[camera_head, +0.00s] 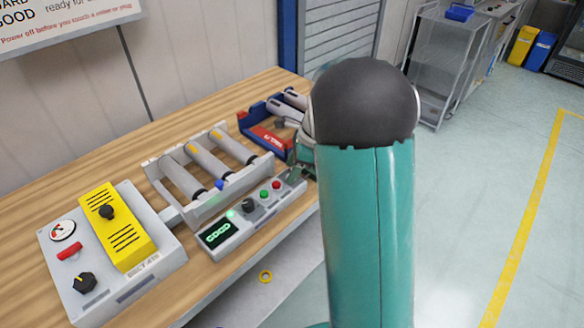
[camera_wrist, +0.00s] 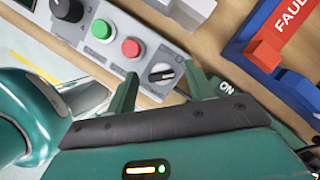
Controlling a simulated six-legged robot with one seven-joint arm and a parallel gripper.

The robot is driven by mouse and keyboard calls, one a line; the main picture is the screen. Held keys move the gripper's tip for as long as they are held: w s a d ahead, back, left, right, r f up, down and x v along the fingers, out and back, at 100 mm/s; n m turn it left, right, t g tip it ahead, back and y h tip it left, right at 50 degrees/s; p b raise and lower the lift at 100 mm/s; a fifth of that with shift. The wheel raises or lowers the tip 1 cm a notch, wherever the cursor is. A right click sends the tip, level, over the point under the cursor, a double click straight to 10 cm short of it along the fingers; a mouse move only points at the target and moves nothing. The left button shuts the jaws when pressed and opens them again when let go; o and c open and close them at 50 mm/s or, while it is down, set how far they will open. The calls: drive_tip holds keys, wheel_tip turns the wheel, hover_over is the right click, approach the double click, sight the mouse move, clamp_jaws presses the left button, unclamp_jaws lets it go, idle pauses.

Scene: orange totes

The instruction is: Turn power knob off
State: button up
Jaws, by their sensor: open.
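The power knob (camera_wrist: 161,73) is a small dark round knob with a white pointer bar, on a grey control panel (camera_wrist: 125,63). Its bar lies nearly level in the wrist view, tilted slightly up to the right. My gripper (camera_wrist: 161,80) is open, with one green finger on each side of the knob in this view. I cannot tell whether either finger touches it. In the head view, the panel (camera_head: 225,250) has a lit green display (camera_head: 218,232); my arm hides much of my gripper (camera_head: 299,163).
A red button (camera_wrist: 131,48), a green button (camera_wrist: 101,30) and a black knob (camera_wrist: 68,9) sit in line left of the power knob. A tray with grey cylinders (camera_head: 197,210) stands behind the panel. A blue-and-red holder (camera_head: 265,138) and yellow-topped box (camera_head: 125,225) flank it.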

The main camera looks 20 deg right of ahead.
drive_tip(key=shift+w+a+f, duration=0.1)
drive_tip(key=shift+f, duration=0.15)
drive_tip(key=shift+c, duration=0.2)
drive_tip(key=c, duration=0.9)
drive_tip(key=shift+c, duration=0.2)
